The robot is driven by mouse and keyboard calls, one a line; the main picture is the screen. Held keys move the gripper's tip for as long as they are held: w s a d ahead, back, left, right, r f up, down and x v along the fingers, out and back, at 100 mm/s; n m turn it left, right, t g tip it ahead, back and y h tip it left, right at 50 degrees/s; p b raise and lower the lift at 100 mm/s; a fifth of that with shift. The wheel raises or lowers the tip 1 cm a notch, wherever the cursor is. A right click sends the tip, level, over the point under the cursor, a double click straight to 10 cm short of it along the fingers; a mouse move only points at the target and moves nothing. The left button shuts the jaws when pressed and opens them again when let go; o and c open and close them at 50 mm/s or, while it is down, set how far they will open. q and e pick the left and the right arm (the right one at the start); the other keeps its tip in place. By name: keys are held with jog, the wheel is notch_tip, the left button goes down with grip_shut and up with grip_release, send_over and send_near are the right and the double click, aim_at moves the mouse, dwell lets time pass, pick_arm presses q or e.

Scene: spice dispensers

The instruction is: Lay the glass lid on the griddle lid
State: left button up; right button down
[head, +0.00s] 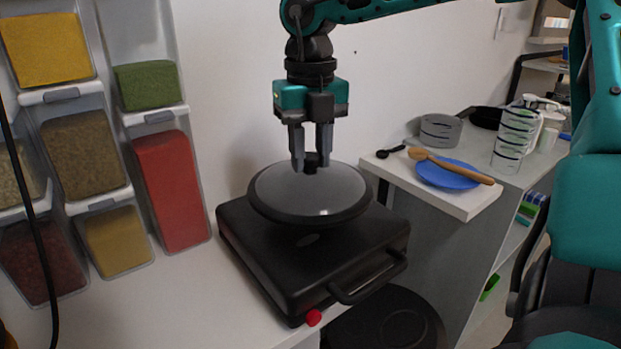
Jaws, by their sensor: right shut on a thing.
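The glass lid (305,195) is round, with a grey see-through top, a dark rim and a black knob. It is level above the back part of the griddle lid and reaches slightly past its back edge. I cannot tell whether its rim touches the griddle lid. The griddle lid (335,262) is the flat black top of a closed griddle on the white counter, with a front handle (372,283) and a red knob (313,317). My right gripper (311,165) points straight down and is shut on the glass lid's knob. My left gripper is out of view.
Spice dispensers (170,190) stand left of the griddle. To the right, a white board (470,207) carries a blue plate (440,177) with a wooden spoon (465,168). Glass containers (512,140) stand further back. A round black lid-like thing (385,325) is low in front. Counter front left is clear.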

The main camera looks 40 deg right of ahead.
aim_at(311, 176)
notch_tip(311, 176, down, 4)
jog(key=shift+f+b, duration=0.1)
jog(key=shift+b, duration=0.2)
jog(key=c, duration=0.8)
grip_release()
notch_tip(311, 176, up, 12)
jog(key=shift+r+p, duration=0.1)
jog(key=shift+p, duration=0.8)
